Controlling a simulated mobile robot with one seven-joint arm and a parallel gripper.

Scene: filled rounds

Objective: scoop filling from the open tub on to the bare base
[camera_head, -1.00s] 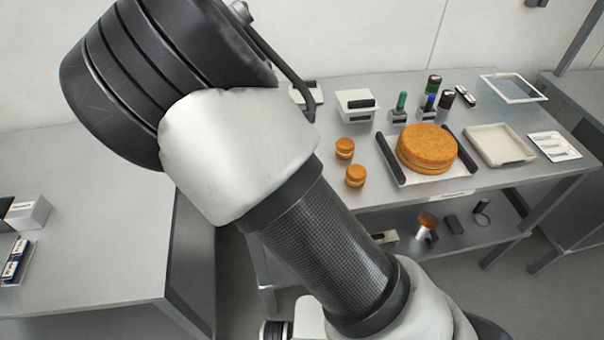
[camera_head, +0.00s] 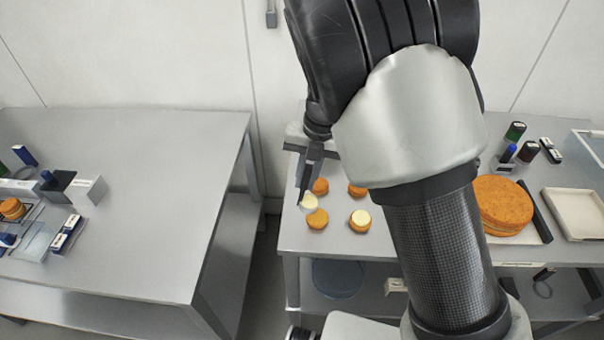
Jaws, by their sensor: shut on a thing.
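My gripper (camera_head: 312,172) hangs over the left end of the table, partly hidden by my wrist. It is shut on a dark, thin tool, probably the scoop. A pale cream blob of filling (camera_head: 309,202) shows at the tool's low end, just above and behind the front left round base (camera_head: 317,220). I cannot tell whether it touches. That base's visible top is orange-brown. The front right round (camera_head: 360,221) has a pale filling top. Two more orange rounds stand behind, at left (camera_head: 320,187) and right (camera_head: 357,191). The open tub is not visible.
A large orange cake (camera_head: 503,203) stands right of my arm, with a dark bar (camera_head: 535,212) and a pale tray (camera_head: 573,213) beyond. Dark bottles (camera_head: 528,152) stand behind it. A separate table (camera_head: 130,190) lies left across a gap. My arm hides the table's middle.

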